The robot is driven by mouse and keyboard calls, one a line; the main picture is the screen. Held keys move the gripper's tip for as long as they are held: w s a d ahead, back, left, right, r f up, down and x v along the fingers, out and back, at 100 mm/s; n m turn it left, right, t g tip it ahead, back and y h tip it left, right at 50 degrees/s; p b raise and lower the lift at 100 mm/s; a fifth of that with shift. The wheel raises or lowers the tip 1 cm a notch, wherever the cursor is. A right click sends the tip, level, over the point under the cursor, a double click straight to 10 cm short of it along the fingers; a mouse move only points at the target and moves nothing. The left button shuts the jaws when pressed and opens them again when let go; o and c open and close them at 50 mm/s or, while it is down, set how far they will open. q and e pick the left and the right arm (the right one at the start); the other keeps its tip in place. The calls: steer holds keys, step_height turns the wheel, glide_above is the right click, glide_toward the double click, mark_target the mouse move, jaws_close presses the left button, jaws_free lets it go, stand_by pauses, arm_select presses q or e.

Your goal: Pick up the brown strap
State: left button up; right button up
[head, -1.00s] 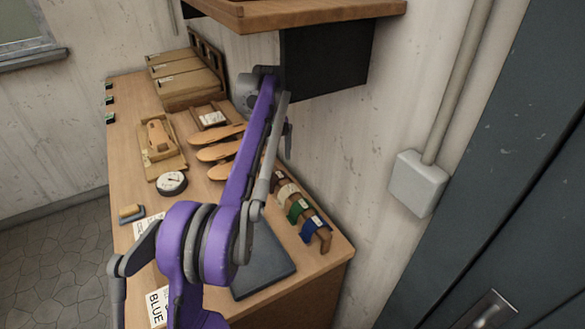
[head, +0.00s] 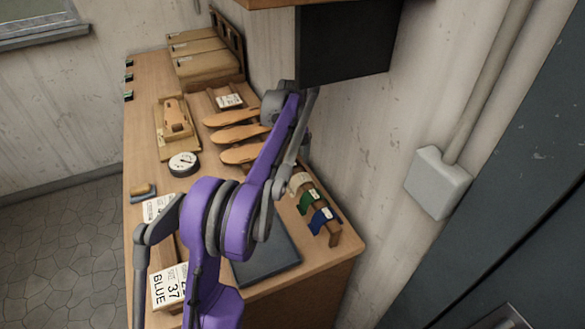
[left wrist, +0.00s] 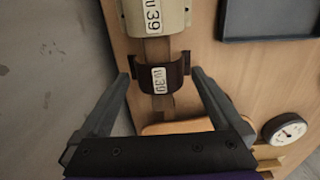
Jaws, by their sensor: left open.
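The brown strap (left wrist: 165,77) is dark brown with a white label and hangs over a wooden rack bar in the left wrist view. My left gripper (left wrist: 160,76) is open, with one finger on each side of the strap and visible gaps between. The strap is not gripped. In the head view my purple left arm covers the strap and the gripper. My right gripper is not in view.
A cream strap (left wrist: 155,17) hangs beside the brown one; green (head: 307,201) and blue (head: 321,220) straps follow on the rack. A dark mat (head: 268,257), gauge (head: 183,163) and sole-shaped pieces (head: 240,133) lie on the bench. A black panel (head: 345,45) hangs above.

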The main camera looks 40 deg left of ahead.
arm_select(q)
steer(key=shift+f, duration=0.65)
steer(key=c, duration=0.9)
steer(key=shift+r, duration=0.15)
